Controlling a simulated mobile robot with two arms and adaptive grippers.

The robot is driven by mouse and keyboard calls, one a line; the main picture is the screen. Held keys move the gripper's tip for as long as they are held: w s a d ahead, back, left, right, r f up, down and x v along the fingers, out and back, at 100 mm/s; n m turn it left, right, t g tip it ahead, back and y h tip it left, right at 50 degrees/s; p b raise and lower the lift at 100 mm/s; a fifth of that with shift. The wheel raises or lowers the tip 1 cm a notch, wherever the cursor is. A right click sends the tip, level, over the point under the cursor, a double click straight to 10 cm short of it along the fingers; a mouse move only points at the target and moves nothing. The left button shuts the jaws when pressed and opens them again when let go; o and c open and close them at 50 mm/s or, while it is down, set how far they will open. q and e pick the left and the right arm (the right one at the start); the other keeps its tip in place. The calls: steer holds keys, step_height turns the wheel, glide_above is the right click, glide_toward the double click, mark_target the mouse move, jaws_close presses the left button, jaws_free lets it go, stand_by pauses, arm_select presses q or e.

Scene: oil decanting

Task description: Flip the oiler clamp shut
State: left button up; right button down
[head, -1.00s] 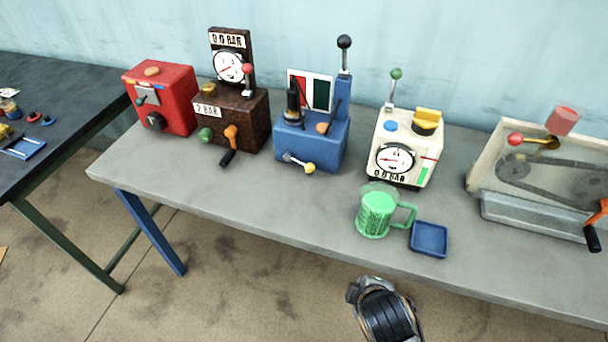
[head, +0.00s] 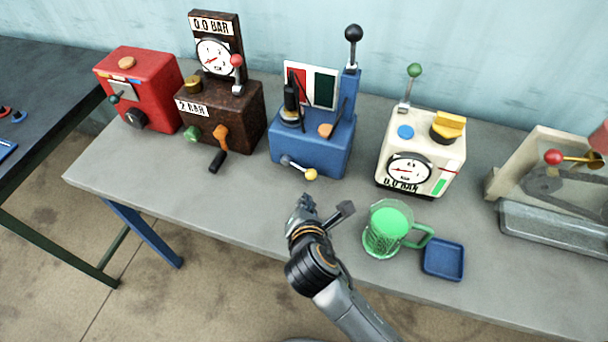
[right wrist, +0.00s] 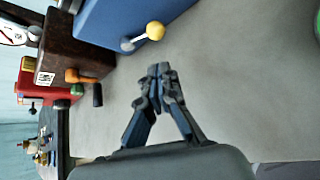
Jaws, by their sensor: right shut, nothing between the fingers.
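The blue machine (head: 315,150) stands mid-table. It carries a dark upright oiler-like part (head: 291,98), an orange cap (head: 326,130), and a tall lever with a black knob (head: 353,33). A short silver lever with a yellow knob (head: 311,174) sticks out of its front; I cannot tell which part is the clamp. My right gripper (head: 306,205) is in front of the machine, over the table's near part, apart from the lever. In the right wrist view its fingertips (right wrist: 161,72) are together and empty, below the yellow knob (right wrist: 155,30). My left gripper is not in view.
A green mug (head: 385,228) and a blue tray (head: 443,259) are right of my gripper. A white gauge machine (head: 424,155) stands behind them. A brown gauge machine (head: 236,112) and a red box (head: 150,88) are to the left. The table's front left (head: 165,185) is clear.

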mark_target(304, 188)
steer(key=shift+s, duration=0.2)
steer(key=x, duration=0.9)
steer(key=shift+w+f, duration=0.1)
steer(key=shift+w, duration=0.2)
steer(key=shift+w+f, duration=0.1)
steer(key=shift+w, duration=0.05)
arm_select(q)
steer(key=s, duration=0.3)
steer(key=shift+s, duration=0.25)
